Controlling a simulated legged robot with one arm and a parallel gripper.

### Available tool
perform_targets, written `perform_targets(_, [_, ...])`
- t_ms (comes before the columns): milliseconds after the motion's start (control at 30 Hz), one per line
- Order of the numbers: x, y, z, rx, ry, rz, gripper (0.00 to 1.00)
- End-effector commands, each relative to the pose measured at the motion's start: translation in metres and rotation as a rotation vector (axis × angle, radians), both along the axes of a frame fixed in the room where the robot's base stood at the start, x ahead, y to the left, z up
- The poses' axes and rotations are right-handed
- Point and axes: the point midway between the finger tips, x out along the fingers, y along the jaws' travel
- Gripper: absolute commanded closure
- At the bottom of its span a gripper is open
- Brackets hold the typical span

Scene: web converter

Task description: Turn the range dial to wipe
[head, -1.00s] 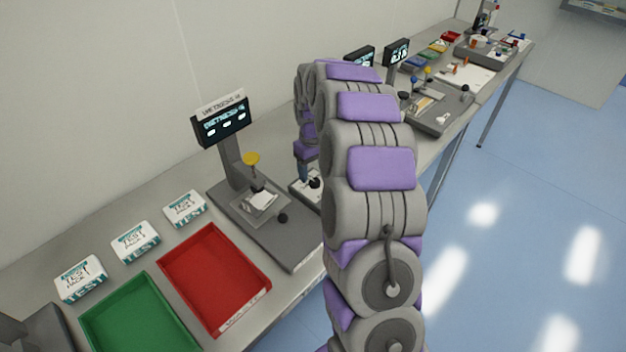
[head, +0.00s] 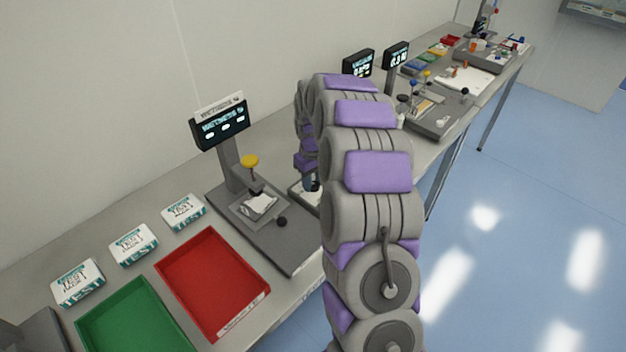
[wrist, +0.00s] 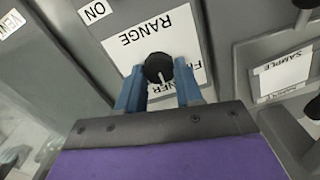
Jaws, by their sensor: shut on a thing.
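The range dial (wrist: 158,67) is a round black knob with a white pointer mark. It sits on a white label plate (wrist: 172,28) that reads "RANGE" upside down in the wrist view, with more lettering partly hidden below the knob. My gripper (wrist: 158,88) has its two blue fingers on either side of the dial, shut on it. In the head view my gripper (head: 312,184) is small and mostly behind my own arm, above a pale-topped unit. The word "wipe" cannot be read in either view.
An "ON" label (wrist: 95,11) is beside the range plate, and a "SAMPLE" plate (wrist: 284,74) lies to the right. In the head view, a press-like station (head: 262,225), a red tray (head: 212,283), a green tray (head: 135,318) and white test packs (head: 133,245) stand on the bench.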

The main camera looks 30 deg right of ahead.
Motion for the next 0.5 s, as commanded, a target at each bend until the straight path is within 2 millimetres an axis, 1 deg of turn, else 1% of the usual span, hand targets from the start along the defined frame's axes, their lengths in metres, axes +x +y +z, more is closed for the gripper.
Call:
perform_targets(33, [0.0001,-0.0004,0.0001,-0.001,0.000,0.000,0.79])
perform_targets(200, [0.0001,-0.0005,0.0002,-0.001,0.000,0.000,0.95])
perform_targets(500, [-0.0004,-0.0008,0.0012,0.000,0.001,-0.039,0.95])
